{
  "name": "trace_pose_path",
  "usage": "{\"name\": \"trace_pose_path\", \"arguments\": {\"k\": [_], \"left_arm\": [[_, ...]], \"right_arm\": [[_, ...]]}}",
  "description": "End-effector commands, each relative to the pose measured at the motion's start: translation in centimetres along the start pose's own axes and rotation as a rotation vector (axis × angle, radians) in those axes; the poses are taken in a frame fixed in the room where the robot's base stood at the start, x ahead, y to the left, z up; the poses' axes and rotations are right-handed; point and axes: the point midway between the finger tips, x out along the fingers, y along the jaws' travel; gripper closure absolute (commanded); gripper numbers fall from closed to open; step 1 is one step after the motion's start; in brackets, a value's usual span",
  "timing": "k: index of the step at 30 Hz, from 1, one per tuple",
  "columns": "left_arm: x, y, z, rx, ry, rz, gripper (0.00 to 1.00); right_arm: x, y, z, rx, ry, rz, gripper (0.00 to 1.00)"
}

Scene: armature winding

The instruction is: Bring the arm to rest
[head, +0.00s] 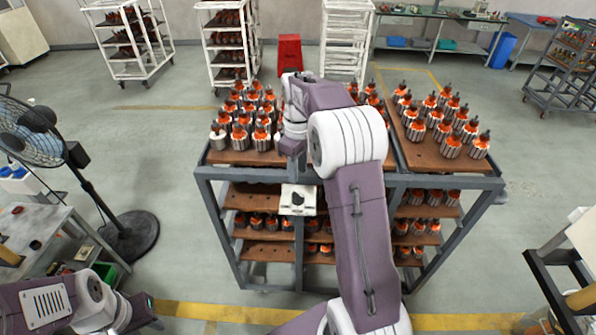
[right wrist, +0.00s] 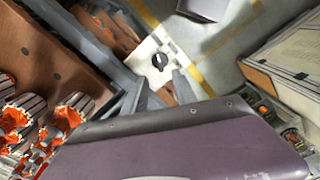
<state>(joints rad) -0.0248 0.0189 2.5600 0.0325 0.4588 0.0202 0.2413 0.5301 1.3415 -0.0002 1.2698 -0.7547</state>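My right arm (head: 362,240) reaches up from the bottom of the head view over the rack, bent at the elbow, its wrist pointing down at the rack's front edge.
A rack (head: 250,176) holds many orange-wound armatures (head: 240,138) on its top and lower shelves. A fan (head: 30,132) and a workbench (head: 45,240) stand at left. White carts (head: 228,45) and a red bin (head: 290,53) are behind.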

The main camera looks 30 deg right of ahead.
Motion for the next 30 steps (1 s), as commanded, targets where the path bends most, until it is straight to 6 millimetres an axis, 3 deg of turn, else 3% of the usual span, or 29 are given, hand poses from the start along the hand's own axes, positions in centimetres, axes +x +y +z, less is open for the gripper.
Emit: {"name": "trace_pose_path", "arguments": {"k": [11, 14, 16, 18, 23, 27, 30], "left_arm": [[0.1, 0.0, 0.0, 0.0, 0.0, 0.0, 0.64], [1.7, 0.0, 0.2, 0.0, 0.0, 0.0, 0.64], [3.9, -0.1, 0.4, 0.0, 0.0, 0.0, 0.64], [6.5, -0.1, 0.7, 0.0, 0.0, 0.0, 0.64], [10.1, -0.2, 1.1, 0.0, 0.0, 0.0, 0.64], [12.8, -0.2, 1.3, 0.0, 0.0, 0.0, 0.64], [13.3, -0.3, 1.4, 0.0, 0.0, 0.0, 0.64]], "right_arm": [[0.1, 0.0, 0.0, -0.001, 0.0, 0.0, 0.66], [1.1, -0.6, -0.7, -0.021, 0.012, 0.011, 0.66], [1.7, -1.9, -1.4, -0.055, 0.035, 0.031, 0.66], [4.1, -5.0, -0.4, -0.099, 0.014, 0.01, 0.66], [10.1, -11.1, 2.5, -0.09, -0.001, -0.011, 0.66], [16.5, -15.8, 6.5, 0.041, 0.003, -0.015, 0.66], [20.1, -18.3, 9.8, 0.193, 0.013, -0.013, 0.66]]}}
